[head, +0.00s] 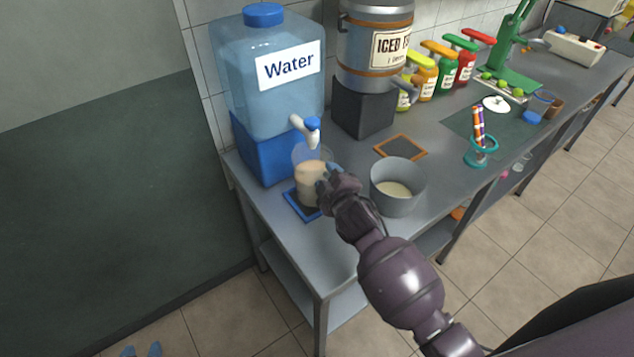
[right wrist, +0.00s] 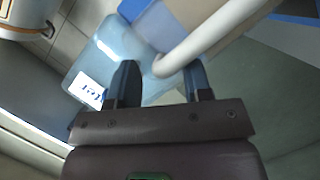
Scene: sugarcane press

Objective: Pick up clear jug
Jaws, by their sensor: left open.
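The clear jug (head: 311,178) holds a beige liquid and stands upright on a small blue tray (head: 301,208), below the water dispenser's tap (head: 305,131). My right gripper (head: 326,181) is at the jug's right side in the head view, and its fingers partly cover the jug. In the right wrist view the fingers of my right gripper (right wrist: 163,85) are apart, with the end of a pale curved bar (right wrist: 205,42) between them; I cannot tell whether it is part of the jug. My left gripper (head: 142,350) shows only its separated blue fingertips at the bottom edge, far from the jug.
A grey pot (head: 398,187) with pale contents stands close to the right of my right gripper. The water dispenser (head: 268,85) and the iced tea urn (head: 374,45) stand behind. A dark wood-framed mat (head: 401,147) lies on the counter. The floor at the lower left is clear.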

